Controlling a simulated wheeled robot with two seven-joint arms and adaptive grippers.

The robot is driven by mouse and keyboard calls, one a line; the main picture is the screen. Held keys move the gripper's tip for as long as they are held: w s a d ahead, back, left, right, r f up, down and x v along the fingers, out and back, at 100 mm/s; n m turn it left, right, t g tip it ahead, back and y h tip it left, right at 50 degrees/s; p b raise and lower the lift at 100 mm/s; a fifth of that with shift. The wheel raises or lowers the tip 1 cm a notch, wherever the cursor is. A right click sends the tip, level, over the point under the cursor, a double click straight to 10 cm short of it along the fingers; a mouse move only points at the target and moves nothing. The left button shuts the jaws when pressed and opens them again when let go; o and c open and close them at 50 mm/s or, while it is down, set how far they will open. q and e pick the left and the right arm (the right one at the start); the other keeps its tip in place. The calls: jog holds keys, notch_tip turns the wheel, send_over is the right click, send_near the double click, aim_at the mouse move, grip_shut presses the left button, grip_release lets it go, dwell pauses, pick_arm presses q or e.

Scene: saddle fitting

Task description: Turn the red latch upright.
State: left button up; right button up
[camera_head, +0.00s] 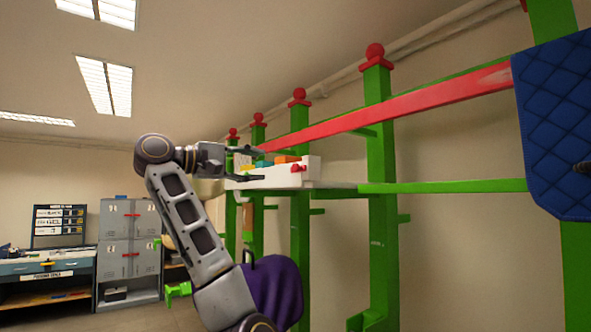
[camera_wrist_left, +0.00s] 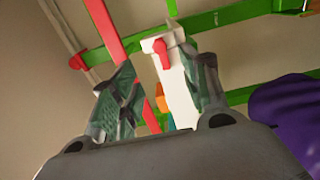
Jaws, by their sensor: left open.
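The red latch (camera_head: 298,168) sits on the end of a white box (camera_head: 311,170) on the rack shelf. In the head view it is small and seems to lie sideways; its exact angle is hard to tell. In the left wrist view the latch (camera_wrist_left: 162,52) shows a round knob with a short lever on the white end face. My left gripper (camera_head: 252,164) is open beside the box, left of the latch. In the left wrist view its fingers (camera_wrist_left: 167,64) stand apart, with the latch and box showing between them, and seem to hold nothing.
Orange and other coloured blocks (camera_head: 287,159) sit at the box. Green posts (camera_head: 377,130) and a long red rail (camera_head: 420,103) stand close by. A blue quilted pad (camera_head: 556,120) hangs at right. A purple item (camera_head: 276,290) is below my arm. Grey lockers (camera_head: 130,240) stand far left.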

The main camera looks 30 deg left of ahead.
aim_at(294, 169)
jog(key=shift+d, duration=0.35)
pick_arm(q)
jog(key=p+x, duration=0.4)
jog(key=x, duration=0.8)
jog(key=shift+r, duration=0.1)
jog(key=shift+p+x, duration=0.35)
jog(key=shift+x, duration=0.55)
jog(key=shift+a, duration=0.1)
pick_arm(e)
notch_tip(294, 169, up, 4)
jog(key=shift+r, duration=0.25)
pick_arm(q)
grip_shut()
